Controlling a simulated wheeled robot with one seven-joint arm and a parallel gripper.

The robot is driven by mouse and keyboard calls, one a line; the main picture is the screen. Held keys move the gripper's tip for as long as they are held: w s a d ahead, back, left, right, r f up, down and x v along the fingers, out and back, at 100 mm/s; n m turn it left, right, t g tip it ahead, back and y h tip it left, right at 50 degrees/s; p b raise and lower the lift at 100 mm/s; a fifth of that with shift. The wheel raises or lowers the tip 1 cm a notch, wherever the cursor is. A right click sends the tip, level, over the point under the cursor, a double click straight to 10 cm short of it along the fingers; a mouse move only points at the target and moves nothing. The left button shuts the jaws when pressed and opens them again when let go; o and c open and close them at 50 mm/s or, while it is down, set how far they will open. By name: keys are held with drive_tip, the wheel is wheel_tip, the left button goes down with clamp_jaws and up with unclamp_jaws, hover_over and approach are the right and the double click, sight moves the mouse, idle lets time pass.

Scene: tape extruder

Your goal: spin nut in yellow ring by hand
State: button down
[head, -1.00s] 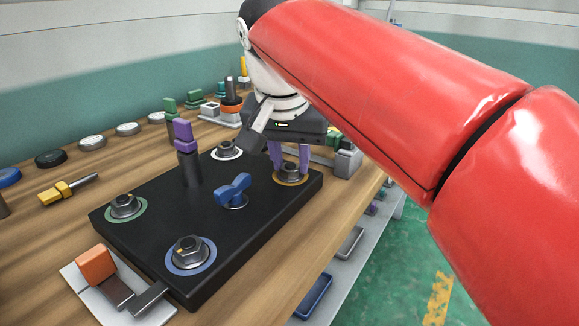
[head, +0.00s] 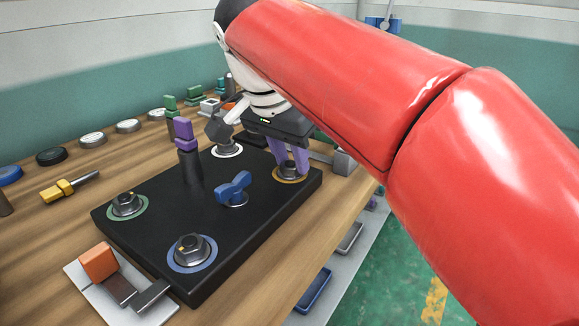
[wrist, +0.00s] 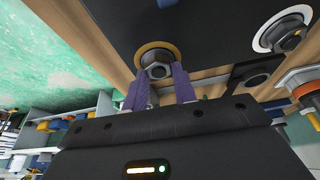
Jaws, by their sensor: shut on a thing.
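The nut in the yellow ring (head: 290,169) sits at the right corner of the black plate (head: 225,255). My gripper (head: 289,165) is over it with its purple fingers pointing down, shut on the nut from both sides. In the wrist view the nut (wrist: 157,70) shows between the purple fingertips, inside the yellow ring (wrist: 157,52). The fingers hide part of the nut in the head view.
Other nuts sit in a green ring (head: 127,205), a blue ring (head: 191,251) and a white ring (head: 226,148). A blue wing knob (head: 234,189) and a dark post with a purple top (head: 185,140) stand on the plate. A grey block (head: 344,162) is close behind the yellow ring.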

drive_tip(key=shift+m+g+h, duration=0.3)
drive_tip(key=shift+m+g, duration=0.1)
drive_tip(key=shift+m, duration=1)
drive_tip(key=shift+m+g, duration=0.3)
drive_tip(key=shift+m, duration=0.7)
drive_tip(key=c, duration=1)
unclamp_jaws()
drive_tip(key=shift+m, duration=0.3)
drive_tip(key=shift+c, duration=0.2)
drive_tip(key=shift+r, duration=0.1)
drive_tip(key=shift+h, duration=0.3)
drive_tip(key=shift+v, duration=2.4)
